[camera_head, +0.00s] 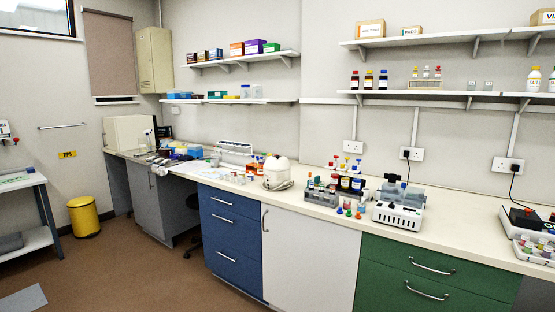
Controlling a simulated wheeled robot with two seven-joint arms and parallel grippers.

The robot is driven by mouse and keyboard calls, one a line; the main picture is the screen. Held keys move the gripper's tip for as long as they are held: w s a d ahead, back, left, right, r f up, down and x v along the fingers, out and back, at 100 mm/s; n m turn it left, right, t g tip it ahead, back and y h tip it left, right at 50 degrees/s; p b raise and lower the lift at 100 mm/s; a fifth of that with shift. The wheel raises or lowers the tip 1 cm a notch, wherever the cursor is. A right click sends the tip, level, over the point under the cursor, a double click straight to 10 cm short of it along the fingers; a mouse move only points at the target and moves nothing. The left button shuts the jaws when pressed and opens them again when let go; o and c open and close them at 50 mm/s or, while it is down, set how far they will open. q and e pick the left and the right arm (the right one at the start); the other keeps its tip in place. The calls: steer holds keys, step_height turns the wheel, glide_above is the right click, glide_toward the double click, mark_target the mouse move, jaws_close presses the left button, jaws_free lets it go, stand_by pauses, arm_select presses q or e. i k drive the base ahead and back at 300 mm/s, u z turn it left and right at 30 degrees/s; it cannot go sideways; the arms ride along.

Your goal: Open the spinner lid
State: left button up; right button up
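A small white rounded device with a domed top, which looks like the spinner (278,174), stands on the bench top. It is left of the tube racks and above the seam between the blue drawers and the white cupboard door. Its domed lid (277,162) appears to be down, though it is too small to be certain. A dark mark shows on its upper front. Neither of my grippers is in this view.
Racks with colored bottles (346,182) and a white device with a grey top (398,206) stand right of the spinner. Floor (140,260) in front of the bench is open.

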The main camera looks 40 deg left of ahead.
mark_target(275, 163)
steer(key=u, duration=0.3)
steer(key=i, duration=0.35)
steer(key=u, duration=1.05)
steer(key=i, duration=1.6)
steer(key=z, duration=0.95)
steer(key=i, duration=0.4)
steer(key=z, duration=0.45)
